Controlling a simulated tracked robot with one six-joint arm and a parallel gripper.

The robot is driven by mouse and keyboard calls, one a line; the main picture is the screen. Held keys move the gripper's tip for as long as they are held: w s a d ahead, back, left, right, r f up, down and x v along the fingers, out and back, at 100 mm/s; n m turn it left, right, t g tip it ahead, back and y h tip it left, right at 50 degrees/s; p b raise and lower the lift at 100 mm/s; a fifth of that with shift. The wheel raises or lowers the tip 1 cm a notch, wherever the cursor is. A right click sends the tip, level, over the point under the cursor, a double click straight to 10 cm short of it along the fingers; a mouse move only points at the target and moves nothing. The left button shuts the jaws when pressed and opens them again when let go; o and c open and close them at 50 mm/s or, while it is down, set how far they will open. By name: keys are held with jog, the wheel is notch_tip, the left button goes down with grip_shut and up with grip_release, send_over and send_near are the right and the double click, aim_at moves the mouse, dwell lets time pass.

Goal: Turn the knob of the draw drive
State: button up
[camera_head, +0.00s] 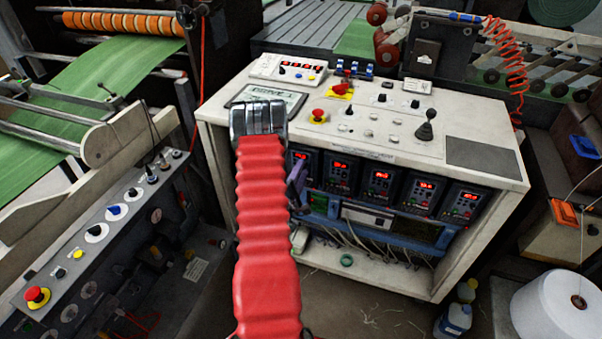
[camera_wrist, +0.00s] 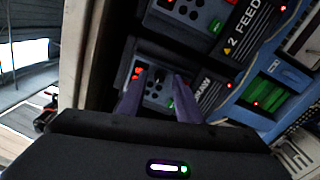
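The draw drive (camera_wrist: 208,92) is a dark unit with a red display, grey keypad and black knob (camera_wrist: 161,74), labelled "DRAW" in the wrist view. In the head view it is the leftmost of the row of drives, partly hidden behind my red-sleeved arm. My gripper (camera_wrist: 159,80) has two purple fingers, apart, one on each side of the knob in the picture. A gap shows between them; I cannot tell whether either finger touches the knob. In the head view, a purple finger of my gripper (camera_head: 296,180) shows beside the arm.
A drive labelled "2 FEED" (camera_wrist: 240,35) adjoins it; more drives (camera_head: 380,183) continue to the right. The white console top (camera_head: 225,100) overhangs them, with an emergency stop (camera_head: 318,115) and a joystick (camera_head: 427,127). Cables hang below. A blue module (camera_wrist: 265,92) sits close by.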

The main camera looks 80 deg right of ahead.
jog(key=w+a, duration=0.1)
jog(key=a, duration=1.2)
jog(key=shift+a+f, duration=0.3)
jog(key=shift+a, duration=0.1)
jog(key=shift+w, duration=0.1)
jog(key=m, duration=2.1)
jog(key=shift+d+r, duration=0.1)
jog(key=shift+r, duration=0.25)
jog(key=shift+d, duration=0.1)
jog(key=s+d, duration=0.1)
jog(key=d, duration=1.2)
jog(key=shift+s+d, duration=0.25)
jog(key=shift+d, duration=0.05)
